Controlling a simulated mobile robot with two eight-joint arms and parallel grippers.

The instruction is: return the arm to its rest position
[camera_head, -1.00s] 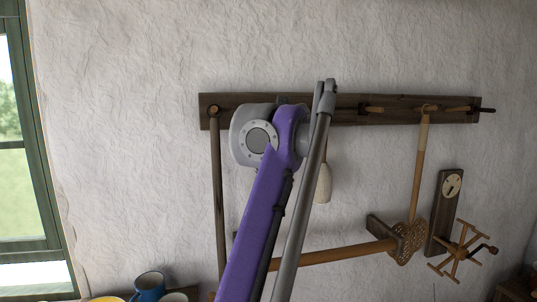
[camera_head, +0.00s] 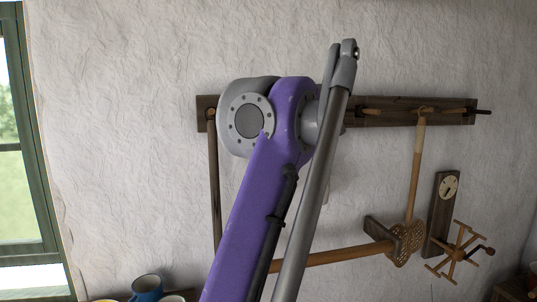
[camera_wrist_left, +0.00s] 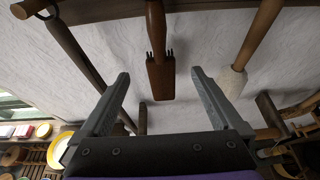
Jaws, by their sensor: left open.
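My purple and grey arm (camera_head: 248,215) rises from the bottom of the head view, with its large grey joint (camera_head: 247,121) in front of the wall rack. No gripper shows in the head view. In the left wrist view my left gripper (camera_wrist_left: 158,76) is open, its two grey fingers wide apart. Nothing is held between them. A dark wooden tool with short prongs (camera_wrist_left: 160,76) hangs beyond the gap, seen between the fingertips. My right gripper is in neither view.
A wooden winder (camera_head: 459,255) is at right, a window (camera_head: 20,190) at left. A blue mug (camera_head: 147,288) stands at the bottom. Bare wall lies above the rack.

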